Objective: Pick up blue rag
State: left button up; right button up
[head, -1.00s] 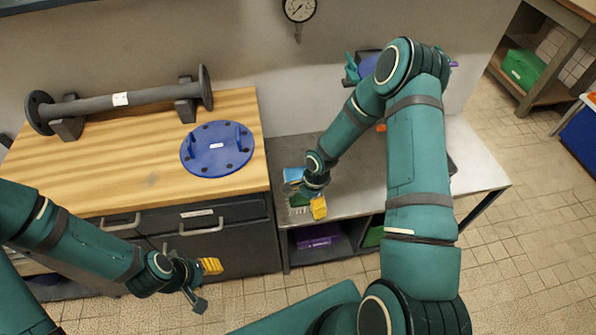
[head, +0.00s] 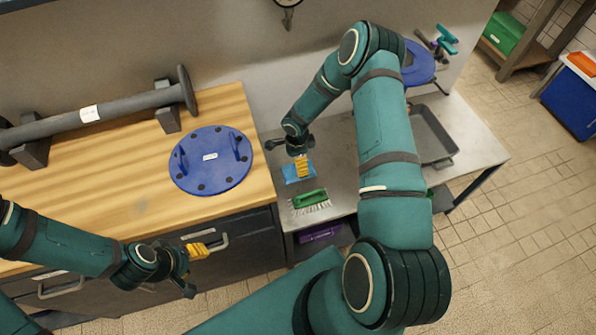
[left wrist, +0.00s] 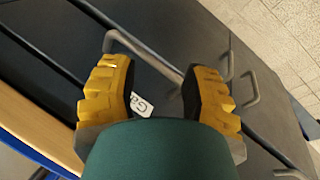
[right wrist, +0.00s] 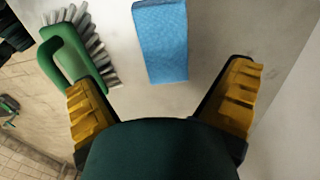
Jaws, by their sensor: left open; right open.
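The blue rag (head: 297,174) lies on the grey metal table, close to the wooden bench. In the right wrist view the rag (right wrist: 161,41) is a flat blue textured block, ahead of and between the open fingers, not touching them. My right gripper (head: 302,164) is open and empty above the rag and partly covers it in the head view. It also shows in the right wrist view (right wrist: 162,105). My left gripper (head: 194,262) is open and empty in front of the bench drawers. In the left wrist view its fingers (left wrist: 158,95) are spread apart.
A green-handled brush (head: 310,201) lies on the metal table (head: 338,150) just in front of the rag. A grey tray (head: 432,135) is further right. The wooden bench (head: 120,190) holds a blue flange plate (head: 211,160) and a pipe (head: 110,108).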

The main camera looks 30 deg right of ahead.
notch_tip(320, 180, down, 2)
jog(key=shift+w+d+f+b, duration=0.1)
jog(key=shift+d+f+b, duration=0.05)
jog(key=shift+f, duration=0.75)
jog(key=shift+w+d+f+b, duration=0.1)
jog(key=shift+f+b, duration=0.1)
jog(key=shift+f, duration=0.65)
jog(key=shift+d+f+b, duration=0.15)
jog(key=shift+f, duration=0.75)
jog(key=c, duration=1.2)
